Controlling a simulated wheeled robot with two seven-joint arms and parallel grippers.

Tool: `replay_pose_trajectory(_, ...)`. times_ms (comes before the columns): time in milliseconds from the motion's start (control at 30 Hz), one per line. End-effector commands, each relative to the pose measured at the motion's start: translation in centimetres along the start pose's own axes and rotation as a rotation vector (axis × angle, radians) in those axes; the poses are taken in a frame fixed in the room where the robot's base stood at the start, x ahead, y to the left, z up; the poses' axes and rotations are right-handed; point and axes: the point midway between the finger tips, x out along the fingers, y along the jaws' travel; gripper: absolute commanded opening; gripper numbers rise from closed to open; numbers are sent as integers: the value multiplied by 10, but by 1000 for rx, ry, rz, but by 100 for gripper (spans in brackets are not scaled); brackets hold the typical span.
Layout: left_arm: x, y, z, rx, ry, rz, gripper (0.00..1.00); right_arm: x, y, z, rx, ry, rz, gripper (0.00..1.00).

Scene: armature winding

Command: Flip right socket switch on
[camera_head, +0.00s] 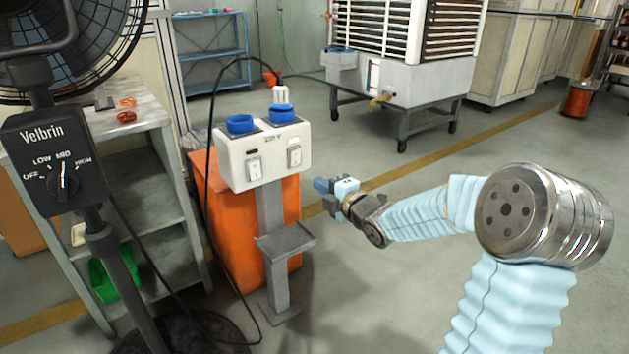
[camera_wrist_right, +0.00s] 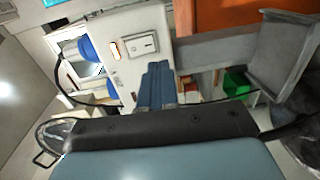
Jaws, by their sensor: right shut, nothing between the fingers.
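The white socket box (camera_head: 264,153) stands on a grey post, with two rocker switches on its front. The right switch (camera_head: 294,157) sits below the right blue socket (camera_head: 283,114), which has a white plug (camera_head: 281,95) in it. The left switch (camera_head: 254,169) sits below the left blue socket (camera_head: 240,125). My right gripper (camera_head: 323,186) is shut and empty, to the right of and lower than the box, apart from it. In the right wrist view its blue fingers (camera_wrist_right: 155,85) overlap the box; one switch (camera_wrist_right: 143,45) shows beside them, and I cannot tell which. My left gripper is out of view.
A black cable (camera_head: 207,170) loops beside the box. An orange bin (camera_head: 292,195) stands behind the post, which carries a small grey tray (camera_head: 286,242). A fan stand (camera_head: 55,160) and a shelf (camera_head: 150,115) are at the left. Open floor lies right of the box.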

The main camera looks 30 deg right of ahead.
Motion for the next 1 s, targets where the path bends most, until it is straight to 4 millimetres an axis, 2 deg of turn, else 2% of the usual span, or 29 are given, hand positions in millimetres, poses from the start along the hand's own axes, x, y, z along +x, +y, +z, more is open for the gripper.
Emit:
replay_pose_trajectory(200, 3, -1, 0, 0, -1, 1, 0, -36, -8, 0, -1, -1, 0, 0)
replay_pose_trajectory(333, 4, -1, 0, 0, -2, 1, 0, -48, -10, 0, 0, 0, 0, 0)
replay_pose_trajectory(1000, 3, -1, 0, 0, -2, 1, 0, -51, -13, -1, 10, 1, -4, 0)
